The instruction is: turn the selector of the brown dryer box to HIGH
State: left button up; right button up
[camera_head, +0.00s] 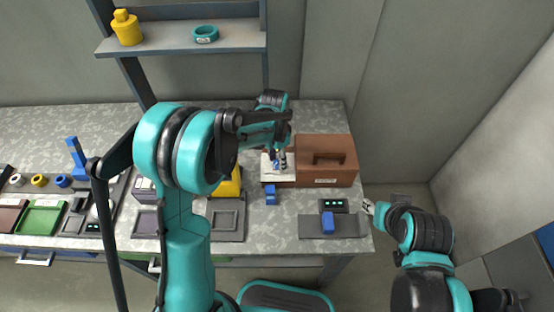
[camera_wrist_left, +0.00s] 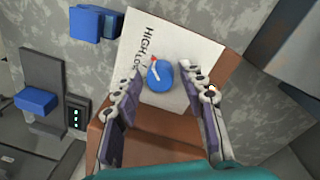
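The brown dryer box (camera_head: 327,152) stands at the right of the bench; its side shows in the left wrist view (camera_wrist_left: 160,137). A white panel (camera_wrist_left: 195,45) on it carries a round blue selector knob (camera_wrist_left: 160,76) with a white line. The words HIGH and LOW are printed left of the knob, and a red mark sits at its upper edge. Which word the selector points at is unclear. My left gripper (camera_wrist_left: 171,84) is open, its fingers on either side of the knob, apart from it. My right gripper (camera_head: 369,207) is beyond the bench's right edge; its fingers are too small to judge.
A grey plate with a blue block (camera_head: 328,222) and a dark unit with green lights (camera_head: 333,205) lie in front of the box. Another blue block (camera_head: 270,194) is at its front left. Trays (camera_head: 41,217) fill the bench's left. A shelf (camera_head: 170,42) hangs behind.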

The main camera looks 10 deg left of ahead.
aim_at(276, 161)
pick_arm(q)
jog(key=shift+r, duration=0.15)
notch_tip(276, 161, up, 12)
jog(key=shift+w+a, duration=0.2)
dwell(0.4)
dwell(0.3)
jog(key=s+a+r+n+t, duration=0.1)
jog(key=s+a+n+t, duration=0.2)
jog(key=s, duration=0.6)
jog(key=s+a+n+t, duration=0.3)
jog(key=s+n, duration=0.3)
jog(key=s, duration=0.4)
jog(key=shift+r+t, duration=0.4)
jog(key=shift+t, duration=0.4)
